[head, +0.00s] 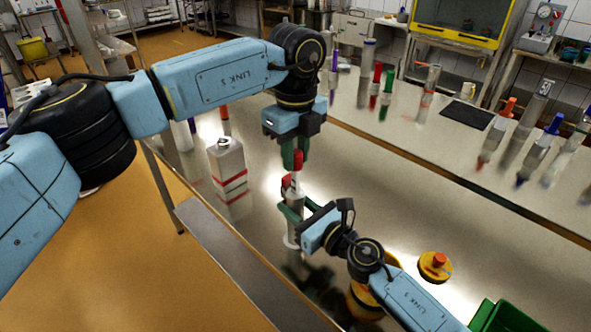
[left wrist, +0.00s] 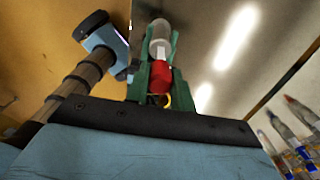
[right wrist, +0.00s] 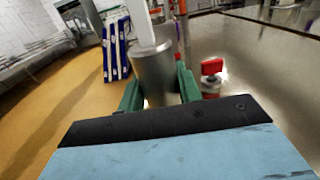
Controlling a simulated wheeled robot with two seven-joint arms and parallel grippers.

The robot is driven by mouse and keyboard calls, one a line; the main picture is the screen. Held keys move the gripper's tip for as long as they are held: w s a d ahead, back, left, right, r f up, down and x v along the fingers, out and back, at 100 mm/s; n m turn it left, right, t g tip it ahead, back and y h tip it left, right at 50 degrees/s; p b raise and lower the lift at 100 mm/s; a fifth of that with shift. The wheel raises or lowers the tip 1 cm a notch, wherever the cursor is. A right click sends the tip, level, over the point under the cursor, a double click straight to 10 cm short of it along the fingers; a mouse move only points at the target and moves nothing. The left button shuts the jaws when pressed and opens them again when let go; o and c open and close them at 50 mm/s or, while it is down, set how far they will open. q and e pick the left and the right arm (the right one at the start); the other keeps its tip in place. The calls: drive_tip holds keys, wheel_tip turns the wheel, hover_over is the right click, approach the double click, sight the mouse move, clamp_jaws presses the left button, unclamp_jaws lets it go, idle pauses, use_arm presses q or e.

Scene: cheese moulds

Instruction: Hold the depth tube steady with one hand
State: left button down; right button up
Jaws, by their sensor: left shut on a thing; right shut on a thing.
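The depth tube (head: 296,200) stands upright on the metal counter, a pale grey cylinder with a red top (head: 296,158). My left gripper (head: 294,160) comes down from above and is shut on the red top. In the left wrist view the red part (left wrist: 160,75) sits between its green fingers, with the pale tube (left wrist: 160,38) beyond. My right gripper (head: 292,211) is shut on the tube's lower part from the side. In the right wrist view the grey cylinder (right wrist: 154,75) lies between its green fingers. The tube's exact grip contact is partly hidden.
A white container with red stripes (head: 228,165) stands left of the tube. A yellow round piece with an orange knob (head: 435,266) and a green crate (head: 500,316) are at the lower right. Several capped tubes stand on the back counter. The counter's middle is clear.

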sight(296, 151)
use_arm(q)
drive_tip(key=shift+r, duration=0.3)
drive_tip(key=c, duration=1.2)
unclamp_jaws()
wheel_tip(296, 151, up, 12)
